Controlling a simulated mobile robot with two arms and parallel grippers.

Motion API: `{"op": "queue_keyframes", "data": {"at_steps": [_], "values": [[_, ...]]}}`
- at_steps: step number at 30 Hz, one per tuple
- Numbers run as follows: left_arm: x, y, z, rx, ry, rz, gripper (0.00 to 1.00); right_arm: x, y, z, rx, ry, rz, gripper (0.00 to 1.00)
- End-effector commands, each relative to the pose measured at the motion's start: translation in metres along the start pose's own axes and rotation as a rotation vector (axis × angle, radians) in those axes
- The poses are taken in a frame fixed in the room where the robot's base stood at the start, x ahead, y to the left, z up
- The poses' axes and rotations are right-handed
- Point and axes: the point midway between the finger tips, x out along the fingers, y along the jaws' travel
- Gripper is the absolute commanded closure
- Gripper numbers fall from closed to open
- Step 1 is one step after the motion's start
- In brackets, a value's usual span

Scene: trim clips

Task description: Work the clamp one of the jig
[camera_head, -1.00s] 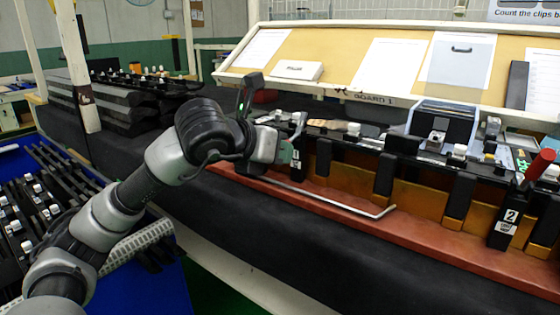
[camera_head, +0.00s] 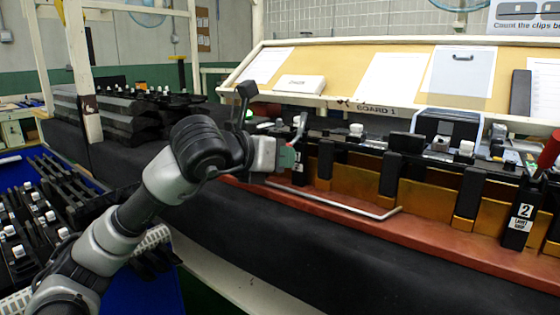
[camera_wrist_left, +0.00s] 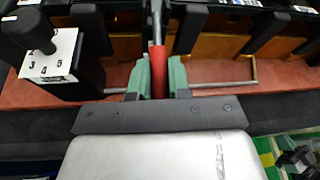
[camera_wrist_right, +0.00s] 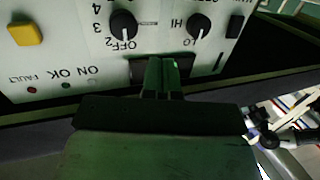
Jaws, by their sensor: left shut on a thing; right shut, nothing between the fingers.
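My left gripper (camera_head: 288,158) is at the jig's front, at its left end. In the left wrist view its green fingers (camera_wrist_left: 158,76) are shut on a red handle (camera_wrist_left: 157,52), which I take to be clamp one's. The clamp's body is mostly hidden by the gripper. A grey upright lever piece (camera_head: 300,126) shows just above the gripper in the head view. My right gripper (camera_wrist_right: 161,72) shows only in the right wrist view, shut and empty, in front of a control panel (camera_wrist_right: 75,50) with knobs and a yellow button.
The clamp block labelled 2 (camera_head: 520,218) with a red handle (camera_head: 550,148) stands at the right. A bent metal rod (camera_head: 345,207) runs along the red ledge (camera_head: 440,240). A block with a black knob (camera_wrist_left: 50,62) stands left of the gripper. A blue bin (camera_head: 150,292) holds black strips.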

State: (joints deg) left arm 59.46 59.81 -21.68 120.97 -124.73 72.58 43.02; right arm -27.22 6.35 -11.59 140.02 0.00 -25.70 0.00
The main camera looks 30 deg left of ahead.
Motion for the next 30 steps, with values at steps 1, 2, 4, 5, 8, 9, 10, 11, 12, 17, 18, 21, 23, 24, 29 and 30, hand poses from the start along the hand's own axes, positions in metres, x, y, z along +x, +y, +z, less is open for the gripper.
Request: {"op": "queue_keyframes", "data": {"at_steps": [1, 2, 4, 5, 8, 9, 10, 11, 12, 17, 18, 21, 23, 24, 29, 30], "values": [[0.0004, 0.0000, -0.0009, 0.001, -0.002, -0.001, 1.00, 0.0004, -0.0004, -0.0008, 0.000, 0.012, -0.001, 1.00], [0.0004, 0.0000, -0.0008, 0.001, -0.003, -0.001, 1.00, 0.0005, -0.0005, -0.0018, 0.001, 0.019, -0.001, 1.00], [0.0004, -0.0001, -0.0007, 0.001, -0.004, -0.001, 1.00, 0.0007, -0.0007, -0.0032, 0.001, 0.027, -0.002, 1.00], [0.0004, -0.0001, -0.0006, 0.002, -0.004, -0.001, 1.00, 0.0007, -0.0007, -0.0034, 0.001, 0.029, -0.002, 1.00], [0.0004, -0.0002, -0.0006, 0.002, -0.005, -0.001, 1.00, 0.0007, -0.0008, -0.0038, 0.001, 0.031, -0.002, 1.00], [0.0005, -0.0002, -0.0006, 0.002, -0.004, -0.001, 1.00, 0.0007, -0.0008, -0.0038, 0.001, 0.031, -0.002, 1.00], [0.0005, -0.0002, -0.0006, 0.002, -0.004, -0.001, 1.00, 0.0007, -0.0008, -0.0037, 0.001, 0.030, -0.002, 1.00], [0.0005, -0.0003, -0.0007, 0.002, -0.004, -0.001, 1.00, 0.0007, -0.0008, -0.0037, 0.001, 0.030, -0.002, 1.00], [0.0005, -0.0003, -0.0007, 0.002, -0.004, -0.001, 1.00, 0.0007, -0.0008, -0.0037, 0.001, 0.030, -0.002, 1.00], [0.0006, -0.0003, -0.0009, 0.002, -0.004, -0.002, 0.68, 0.0007, -0.0008, -0.0037, 0.001, 0.030, -0.002, 1.00], [0.0005, -0.0003, -0.0008, 0.002, -0.004, -0.002, 0.62, 0.0007, -0.0008, -0.0037, 0.001, 0.030, -0.002, 1.00], [0.0005, -0.0002, -0.0007, 0.001, -0.004, -0.001, 0.57, 0.0007, -0.0008, -0.0038, 0.001, 0.030, -0.002, 1.00], [0.0005, -0.0002, -0.0006, 0.001, -0.004, -0.001, 0.57, 0.0007, -0.0008, -0.0038, 0.001, 0.030, -0.002, 1.00], [0.0004, -0.0002, -0.0006, 0.001, -0.004, -0.001, 0.57, 0.0007, -0.0008, -0.0038, 0.001, 0.030, -0.002, 1.00], [-0.0027, 0.0001, -0.0004, 0.001, -0.005, -0.001, 0.57, 0.0007, -0.0008, -0.0039, 0.001, 0.029, -0.002, 1.00], [-0.0058, 0.0002, -0.0004, 0.002, -0.005, 0.000, 0.57, 0.0007, -0.0008, -0.0040, 0.001, 0.029, -0.002, 1.00]]}}
